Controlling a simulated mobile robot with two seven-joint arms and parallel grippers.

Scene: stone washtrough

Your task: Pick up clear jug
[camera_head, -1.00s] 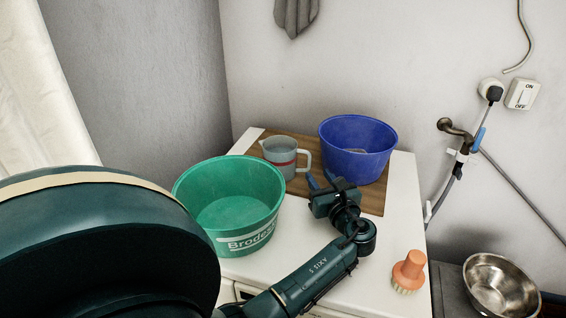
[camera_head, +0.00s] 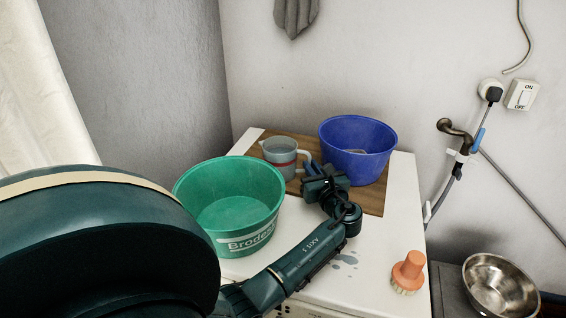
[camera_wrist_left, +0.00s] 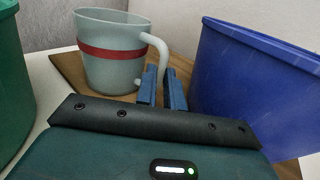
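The clear jug (camera_head: 281,152), a grey translucent jug with a red band, stands upright on the wooden board. It shows large in the left wrist view (camera_wrist_left: 112,68), its handle pointing right. My left gripper (camera_head: 313,167) is at the handle side of the jug. In the left wrist view its two blue fingers (camera_wrist_left: 162,90) stand either side of the handle's lower part, close to it. Whether they press on the handle cannot be told. My right gripper is not in view.
A blue tub (camera_head: 357,136) stands just right of the gripper, and a green tub (camera_head: 232,211) stands left in front of the jug. An orange brush (camera_head: 409,269) lies at the front right of the white top (camera_head: 398,215). A steel bowl (camera_head: 497,287) is further right.

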